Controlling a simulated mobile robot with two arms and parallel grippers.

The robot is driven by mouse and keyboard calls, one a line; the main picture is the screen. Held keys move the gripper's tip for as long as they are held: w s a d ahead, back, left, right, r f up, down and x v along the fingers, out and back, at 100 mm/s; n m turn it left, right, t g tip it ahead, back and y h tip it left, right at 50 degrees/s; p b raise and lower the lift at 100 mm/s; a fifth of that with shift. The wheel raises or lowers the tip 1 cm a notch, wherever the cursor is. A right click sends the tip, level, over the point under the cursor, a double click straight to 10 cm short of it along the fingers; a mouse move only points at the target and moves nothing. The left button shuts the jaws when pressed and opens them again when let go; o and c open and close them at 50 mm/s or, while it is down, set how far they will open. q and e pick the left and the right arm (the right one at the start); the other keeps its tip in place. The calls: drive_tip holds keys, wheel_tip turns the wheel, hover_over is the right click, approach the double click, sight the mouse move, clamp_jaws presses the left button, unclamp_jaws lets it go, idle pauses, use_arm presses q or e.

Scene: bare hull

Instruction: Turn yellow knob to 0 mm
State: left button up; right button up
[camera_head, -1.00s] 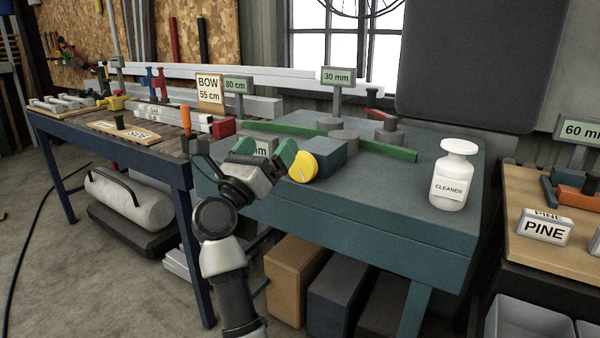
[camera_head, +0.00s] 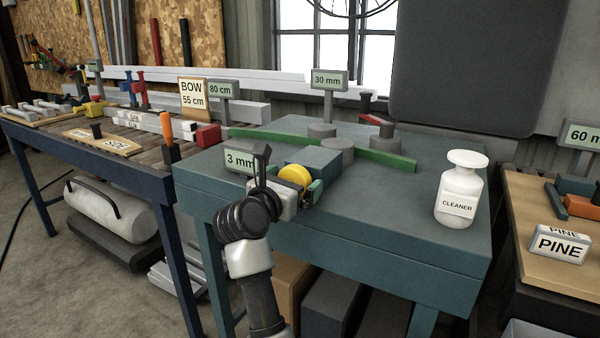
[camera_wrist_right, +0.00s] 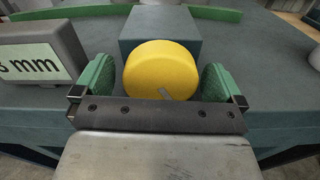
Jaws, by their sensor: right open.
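The yellow knob (camera_head: 295,176) is on the front of a blue-grey block (camera_head: 313,158) on the teal table (camera_head: 380,213). In the right wrist view the knob (camera_wrist_right: 161,71) is a round yellow disc with a grey pointer mark near its lower right. My right gripper (camera_head: 290,187) is at the knob. In the wrist view its green fingers (camera_wrist_right: 160,83) are open, one on each side of the knob, with a gap on both sides. A sign (camera_head: 240,160) reading "3 mm" stands just left of the block. My left gripper is not in view.
A green bent strip (camera_head: 375,155) runs around grey round posts (camera_head: 338,150) behind the block. A white cleaner bottle (camera_head: 460,190) stands at the table's right. A "30 mm" sign (camera_head: 328,80) stands at the back. The tabletop between block and bottle is clear.

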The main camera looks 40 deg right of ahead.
drive_tip(key=shift+w+d, duration=0.2)
drive_tip(key=shift+d, duration=0.25)
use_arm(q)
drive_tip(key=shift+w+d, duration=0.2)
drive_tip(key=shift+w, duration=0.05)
use_arm(e)
drive_tip(key=c, duration=0.9)
drive_tip(key=shift+r+n+p, duration=0.2)
drive_tip(key=shift+n+p, duration=0.1)
drive_tip(key=shift+p, duration=0.35)
drive_tip(key=n+p, duration=0.2)
drive_tip(key=shift+p, duration=0.35)
drive_tip(key=shift+a+f+n+p, duration=0.1)
drive_tip(key=shift+n+p, duration=0.65)
drive_tip(key=shift+n, duration=0.05)
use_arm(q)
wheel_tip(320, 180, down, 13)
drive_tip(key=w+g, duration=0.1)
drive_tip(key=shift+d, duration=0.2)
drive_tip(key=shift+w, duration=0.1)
